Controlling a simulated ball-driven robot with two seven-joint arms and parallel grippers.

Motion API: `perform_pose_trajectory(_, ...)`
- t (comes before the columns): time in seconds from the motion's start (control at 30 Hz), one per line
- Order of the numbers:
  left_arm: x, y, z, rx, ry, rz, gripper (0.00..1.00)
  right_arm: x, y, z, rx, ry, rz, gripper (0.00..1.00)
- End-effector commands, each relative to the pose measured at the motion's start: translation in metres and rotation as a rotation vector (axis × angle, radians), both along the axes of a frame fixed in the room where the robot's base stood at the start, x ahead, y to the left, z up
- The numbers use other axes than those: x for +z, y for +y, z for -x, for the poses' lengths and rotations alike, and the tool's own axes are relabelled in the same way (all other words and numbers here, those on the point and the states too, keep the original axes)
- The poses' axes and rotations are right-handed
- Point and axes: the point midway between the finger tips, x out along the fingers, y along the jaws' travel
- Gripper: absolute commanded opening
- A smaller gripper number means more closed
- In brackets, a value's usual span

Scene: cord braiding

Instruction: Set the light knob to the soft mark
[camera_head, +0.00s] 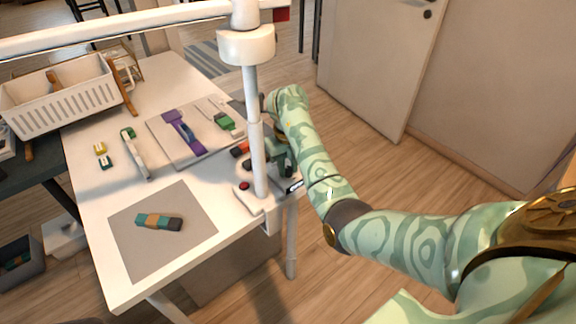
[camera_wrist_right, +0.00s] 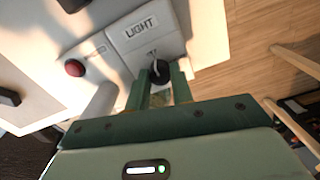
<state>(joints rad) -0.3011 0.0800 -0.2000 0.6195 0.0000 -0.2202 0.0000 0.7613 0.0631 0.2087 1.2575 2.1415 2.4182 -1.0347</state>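The light knob (camera_wrist_right: 160,72) is black and round, on a pale box (camera_wrist_right: 155,37) labelled LIGHT in the right wrist view. Small marks show beside the knob, too small to read, so I cannot tell which is the soft one. My right gripper (camera_wrist_right: 161,76) has its two green fingers on either side of the knob, with a narrow gap about the knob's width; whether they touch it is unclear. In the head view my right gripper (camera_head: 283,165) is at the table's right edge behind the lamp post, partly hidden. My left gripper is out of view.
A white lamp post (camera_head: 257,130) rises from the table (camera_head: 98,225) close to my right arm. A red button (camera_wrist_right: 75,68) sits near the box.

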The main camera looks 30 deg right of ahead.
Motion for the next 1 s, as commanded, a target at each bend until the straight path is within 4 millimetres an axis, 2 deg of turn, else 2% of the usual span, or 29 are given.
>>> perform_pose_trajectory(0.27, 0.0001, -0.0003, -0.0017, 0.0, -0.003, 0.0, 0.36, -0.0003, 0.0007, 0.0002, -0.014, 0.001, -0.002, 0.0)
perform_pose_trajectory(0.47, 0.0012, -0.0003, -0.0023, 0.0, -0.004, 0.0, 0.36, -0.0003, 0.0015, 0.0003, -0.087, 0.002, -0.004, 0.0)
perform_pose_trajectory(1.0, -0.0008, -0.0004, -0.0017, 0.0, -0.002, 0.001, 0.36, -0.0019, 0.0026, 0.0, -0.553, 0.004, -0.005, 0.0)
